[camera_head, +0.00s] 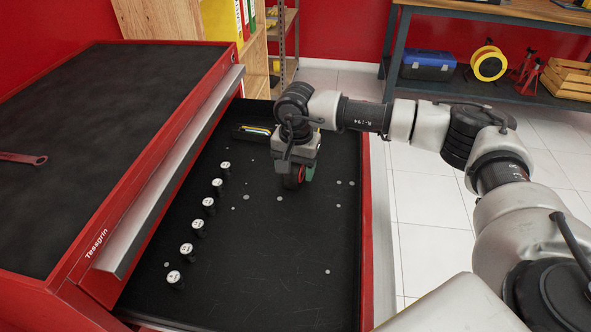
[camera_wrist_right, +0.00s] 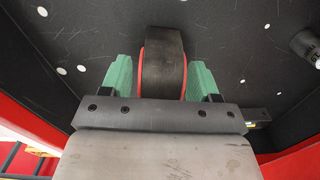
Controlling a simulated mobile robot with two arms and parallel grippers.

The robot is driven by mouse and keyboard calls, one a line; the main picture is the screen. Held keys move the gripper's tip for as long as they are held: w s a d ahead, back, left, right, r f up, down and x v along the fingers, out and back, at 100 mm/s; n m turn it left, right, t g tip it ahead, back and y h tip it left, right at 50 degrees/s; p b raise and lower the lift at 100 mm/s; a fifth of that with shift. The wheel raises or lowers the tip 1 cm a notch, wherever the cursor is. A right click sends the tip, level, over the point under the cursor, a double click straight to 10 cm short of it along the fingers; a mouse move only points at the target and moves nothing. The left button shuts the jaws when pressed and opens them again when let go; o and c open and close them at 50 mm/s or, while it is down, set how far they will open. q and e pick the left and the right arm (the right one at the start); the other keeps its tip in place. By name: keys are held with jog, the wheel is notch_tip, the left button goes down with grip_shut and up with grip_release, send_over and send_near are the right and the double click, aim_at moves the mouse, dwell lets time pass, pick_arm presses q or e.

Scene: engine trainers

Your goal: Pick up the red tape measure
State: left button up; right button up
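The red tape measure (camera_head: 292,178), red with a black band, is under my right gripper (camera_head: 301,176) inside the open drawer. In the right wrist view the tape measure (camera_wrist_right: 164,62) stands on edge between the two green fingers of my right gripper (camera_wrist_right: 162,78). My left gripper is not in view.
The drawer (camera_head: 250,290) of the red tool cabinet holds a row of several white-topped sockets (camera_head: 209,204) on the left and a small tray (camera_head: 252,132) at the back. A wrench (camera_head: 24,158) lies on the cabinet top. The drawer's front middle is clear.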

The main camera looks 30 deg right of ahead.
jog(key=c, duration=1)
jog(key=shift+c, duration=0.3)
jog(key=shift+r, duration=0.15)
